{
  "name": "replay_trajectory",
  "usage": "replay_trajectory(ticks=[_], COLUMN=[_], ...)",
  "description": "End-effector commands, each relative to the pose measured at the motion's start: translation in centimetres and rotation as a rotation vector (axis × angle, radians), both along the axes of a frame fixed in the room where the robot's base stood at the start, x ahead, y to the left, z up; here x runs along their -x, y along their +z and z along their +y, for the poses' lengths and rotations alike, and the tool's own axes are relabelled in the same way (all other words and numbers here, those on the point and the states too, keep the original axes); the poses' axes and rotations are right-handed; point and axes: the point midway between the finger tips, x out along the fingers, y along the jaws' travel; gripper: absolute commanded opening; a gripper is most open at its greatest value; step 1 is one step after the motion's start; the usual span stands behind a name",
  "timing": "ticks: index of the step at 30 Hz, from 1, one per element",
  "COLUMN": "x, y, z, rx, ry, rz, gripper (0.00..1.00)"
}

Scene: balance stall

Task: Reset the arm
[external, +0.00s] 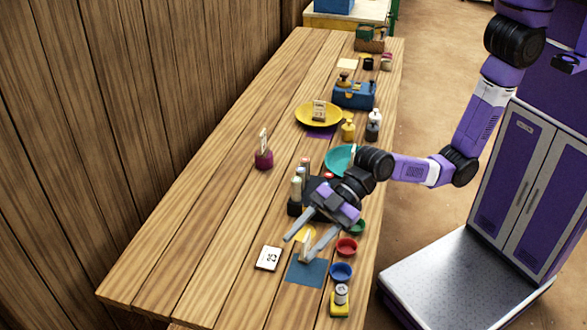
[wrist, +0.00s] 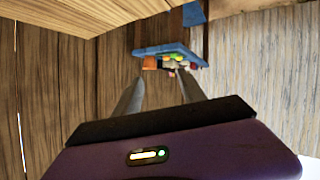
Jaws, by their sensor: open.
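My gripper (external: 308,240) is open and reaches over the near part of the long wooden table (external: 180,230). Its two fingers point toward the lower left, above the area of a blue mat (external: 306,274) and a small yellow disc. A small pale upright piece shows near the right finger; I cannot tell whether they touch. In the wrist view my gripper (wrist: 160,95) shows two spread fingers with nothing clear between them up close. Beyond the fingertips, farther off, is a blue tray-like thing (wrist: 165,49) with small coloured items.
A white number card (external: 268,258) lies left of the mat. Red (external: 346,247) and blue (external: 341,271) bowls and a yellow-based weight (external: 340,298) stand near the right edge. A teal plate (external: 338,158) and yellow plate (external: 318,114) lie farther back. The table's left side is clear.

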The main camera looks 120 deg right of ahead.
Motion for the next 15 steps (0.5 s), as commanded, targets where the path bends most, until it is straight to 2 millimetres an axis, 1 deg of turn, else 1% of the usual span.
replay_trajectory(ticks=[1, 5, 6, 11, 12, 14, 15], x=[1.7, 5.7, 7.1, 13.0, 14.6, 16.9, 18.5], y=[-0.7, -1.2, -1.3, -1.2, -1.1, -0.8, -0.6], z=[-0.3, -1.1, -1.4, -2.3, -2.5, -2.7, -2.9], rx=[-0.032, -0.109, -0.130, -0.204, -0.219, -0.240, -0.253], ry=[-0.037, -0.126, -0.148, -0.220, -0.234, -0.252, -0.261], rz=[-0.031, -0.125, -0.151, -0.248, -0.267, -0.296, -0.314], gripper=[0.48, 0.48, 0.48, 0.48, 0.48, 0.48, 0.48])
